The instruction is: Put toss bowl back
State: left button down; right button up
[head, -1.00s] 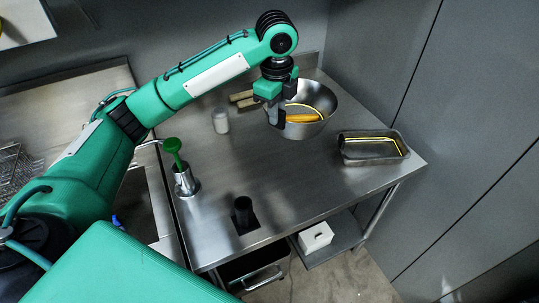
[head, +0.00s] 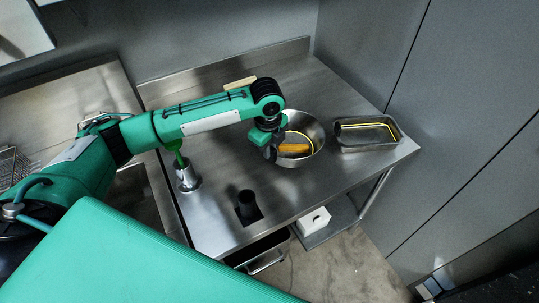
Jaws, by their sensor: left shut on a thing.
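The toss bowl (head: 309,128) is a round metal bowl with a yellow-orange thing (head: 294,148) showing inside it. It is at the middle right of the steel table in the head view. My left gripper (head: 271,152) is shut on the bowl's left rim, and its fingers are partly hidden by the arm and wrist. I cannot tell whether the bowl's base touches the table. My right gripper is not in view.
A rectangular metal pan (head: 366,134) stands close to the right of the bowl. A metal holder (head: 187,178) and a black cup (head: 247,205) stand toward the front left.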

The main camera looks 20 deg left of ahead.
pick_arm(q)
jog(key=shift+f, duration=0.45)
notch_tip(320, 180, down, 3)
jog(key=shift+f+p, duration=0.15)
jog(key=shift+p, duration=0.4)
jog(key=shift+f, duration=0.3)
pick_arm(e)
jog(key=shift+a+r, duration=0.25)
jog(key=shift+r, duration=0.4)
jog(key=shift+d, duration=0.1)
pick_arm(q)
jog(key=c, duration=1.4)
grip_release()
jog(key=shift+f, duration=0.15)
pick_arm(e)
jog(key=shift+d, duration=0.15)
